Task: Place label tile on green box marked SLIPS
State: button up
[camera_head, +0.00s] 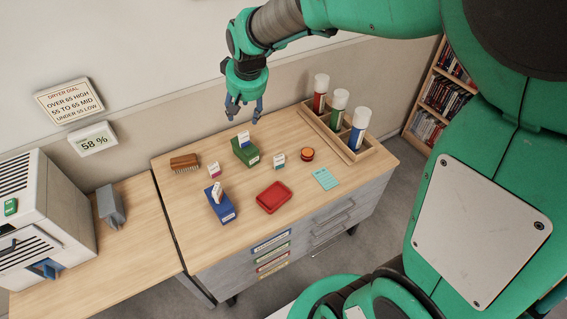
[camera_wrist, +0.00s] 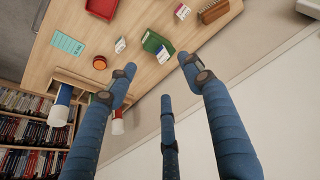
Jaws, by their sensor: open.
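The green box (camera_head: 247,156) stands near the back middle of the worktop; its marking is too small to read. A white label tile with a blue lower part (camera_head: 243,139) stands upright at the green box, apparently on its top. In the wrist view the green box (camera_wrist: 152,41) and this tile (camera_wrist: 163,54) lie beyond the fingertips. Two other tiles stand on the wood: one with a pink base (camera_head: 213,170), one with a green base (camera_head: 279,160). My gripper (camera_head: 244,113) is open and empty above and behind the green box, touching nothing; its fingers fill the wrist view (camera_wrist: 160,80).
A blue box (camera_head: 222,210) with a white tile, a red tray (camera_head: 273,197), a teal card (camera_head: 325,179), an orange-red round container (camera_head: 306,154) and a brush (camera_head: 184,162) surround it. A wooden rack (camera_head: 372,154) with three bottles stands right. The wall is close behind.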

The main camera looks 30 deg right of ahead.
jog(key=s+a+r, duration=0.1)
jog(key=s+r, duration=0.1)
jog(key=s, duration=0.8)
jog(key=s+a+r, duration=0.1)
jog(key=s+r, duration=0.2)
jog(key=s, duration=0.6)
jog(key=s+a+r+t, duration=0.1)
jog(key=s+a+r, duration=0.1)
jog(key=s, duration=0.8)
jog(key=shift+s+r+n, duration=0.3)
jog(key=shift+s+r, duration=0.05)
jog(key=shift+r, duration=0.4)
jog(key=shift+f+b, duration=0.45)
jog(key=shift+o, duration=0.3)
